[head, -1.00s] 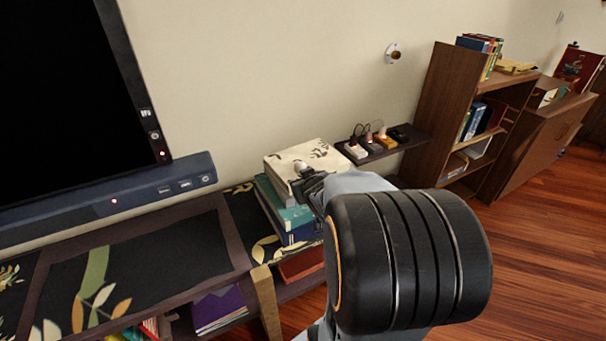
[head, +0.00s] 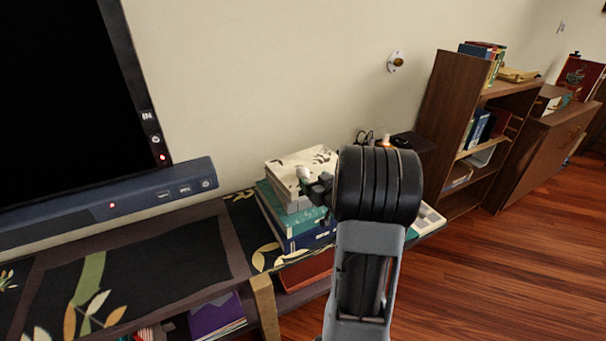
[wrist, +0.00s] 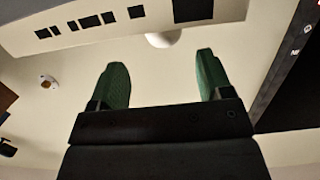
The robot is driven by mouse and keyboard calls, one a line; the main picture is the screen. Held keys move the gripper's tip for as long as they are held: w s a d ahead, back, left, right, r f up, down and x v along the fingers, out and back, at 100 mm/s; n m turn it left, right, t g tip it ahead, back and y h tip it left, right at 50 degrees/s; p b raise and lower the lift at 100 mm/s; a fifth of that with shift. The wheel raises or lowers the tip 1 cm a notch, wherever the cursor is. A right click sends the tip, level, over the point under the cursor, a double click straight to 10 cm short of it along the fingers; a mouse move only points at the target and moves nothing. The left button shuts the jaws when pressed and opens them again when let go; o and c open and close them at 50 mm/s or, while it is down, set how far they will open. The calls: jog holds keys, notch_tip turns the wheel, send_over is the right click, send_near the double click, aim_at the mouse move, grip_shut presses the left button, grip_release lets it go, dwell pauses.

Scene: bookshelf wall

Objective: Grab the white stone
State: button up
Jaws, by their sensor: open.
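The white stone (head: 303,173) is a small, rounded pale lump on top of the cream book (head: 318,158), the uppermost of a book stack. My gripper (head: 310,186) is just to the lower right of the stone in the head view, partly hidden by my wrist. In the wrist view my gripper (wrist: 161,62) is open, its two green fingers apart with nothing between them. A white rounded shape, which looks like the stone (wrist: 163,39), shows just beyond the fingertips, roughly centred between them. I cannot tell the exact remaining gap.
A dark screen (head: 60,95) and a blue sound bar (head: 110,205) stand to the left. A wooden bookcase (head: 450,130) stands to the right. The wall is close behind the books.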

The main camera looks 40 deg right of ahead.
aim_at(305, 173)
jog(key=shift+a+x, duration=0.15)
jog(key=shift+x, duration=1.35)
jog(key=shift+a+x, duration=0.1)
jog(key=shift+x, duration=1.45)
jog(key=shift+r, duration=0.1)
jog(key=c, duration=1)
jog(key=shift+r, duration=0.1)
